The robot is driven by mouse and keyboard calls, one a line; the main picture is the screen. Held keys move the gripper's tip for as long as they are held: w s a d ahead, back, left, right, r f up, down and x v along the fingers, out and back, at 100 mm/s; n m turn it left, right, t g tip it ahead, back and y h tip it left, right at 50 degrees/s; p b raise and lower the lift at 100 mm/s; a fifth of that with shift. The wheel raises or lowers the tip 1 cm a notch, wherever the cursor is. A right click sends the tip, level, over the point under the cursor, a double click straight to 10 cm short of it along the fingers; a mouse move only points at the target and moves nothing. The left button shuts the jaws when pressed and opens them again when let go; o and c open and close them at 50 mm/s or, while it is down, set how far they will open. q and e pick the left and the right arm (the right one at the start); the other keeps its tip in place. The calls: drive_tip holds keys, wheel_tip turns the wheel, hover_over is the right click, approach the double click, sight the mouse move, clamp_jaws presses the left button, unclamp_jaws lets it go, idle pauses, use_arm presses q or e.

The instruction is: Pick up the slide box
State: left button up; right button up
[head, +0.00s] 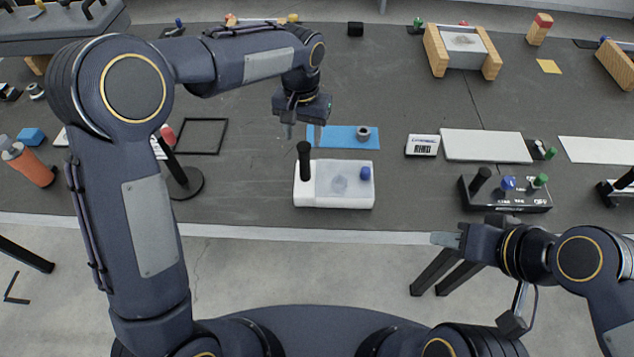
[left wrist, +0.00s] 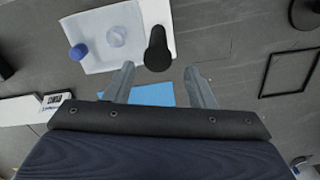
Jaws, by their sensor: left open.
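The slide box, a white box (head: 305,196) with a clear grey panel, a black upright handle (head: 304,160) and a blue knob (head: 365,173), stands near the table's front edge. It also shows at the top of the left wrist view (left wrist: 98,66), its black handle (left wrist: 157,48) beyond the fingertips. My left gripper (head: 300,132) is open and empty, above the table behind the handle and apart from it. In the left wrist view its two fingers (left wrist: 158,70) are spread. My right gripper (head: 440,239) is low at the right, in front of the table edge; its jaw gap is not clear.
A blue mat (head: 335,143) with a grey ring (head: 363,133) lies behind the box. A black stand (head: 186,185) and a black square frame (head: 205,137) are to its left. A small white device (head: 422,146) and a black switch box (head: 508,197) are to its right.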

sight(304, 154)
use_arm(q)
drive_tip(key=f, duration=0.2)
drive_tip(key=f+p, duration=0.1)
drive_tip(key=f, duration=0.3)
drive_tip(key=shift+s+f, duration=0.35)
drive_tip(key=shift+f, duration=0.05)
clamp_jaws()
drive_tip(key=shift+d+r, duration=0.1)
